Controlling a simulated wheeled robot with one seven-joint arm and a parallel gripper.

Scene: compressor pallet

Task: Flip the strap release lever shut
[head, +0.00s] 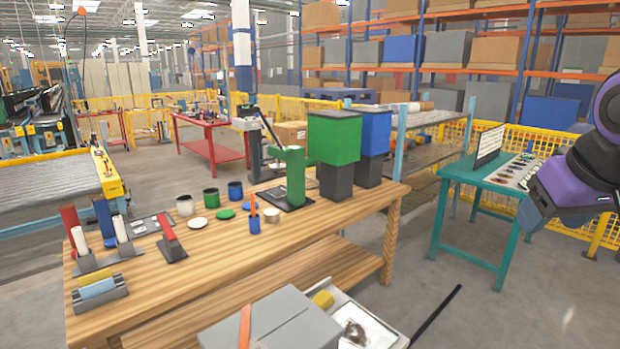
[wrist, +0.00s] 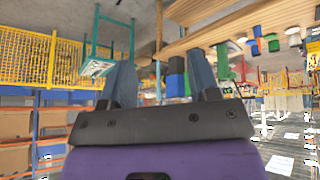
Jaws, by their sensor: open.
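A grey box (head: 270,325) with an orange strap (head: 245,326) across it is cut off by the bottom edge of the head view. A small yellow piece (head: 322,299) sits at its right end, beside a pale tray (head: 372,318) holding a round metallic part (head: 355,332). I cannot make out a strap release lever for certain. My gripper (wrist: 160,82) is open and empty in the wrist view, its two fingers well apart. My purple arm is raised at the right of the head view, far from the grey box.
A wooden workbench (head: 210,268) with cans, bins and holders stands behind the grey box. A teal table (head: 480,185) with small parts stands at the right. A black bar (head: 436,315) lies near the tray. The floor between bench and teal table is mostly clear.

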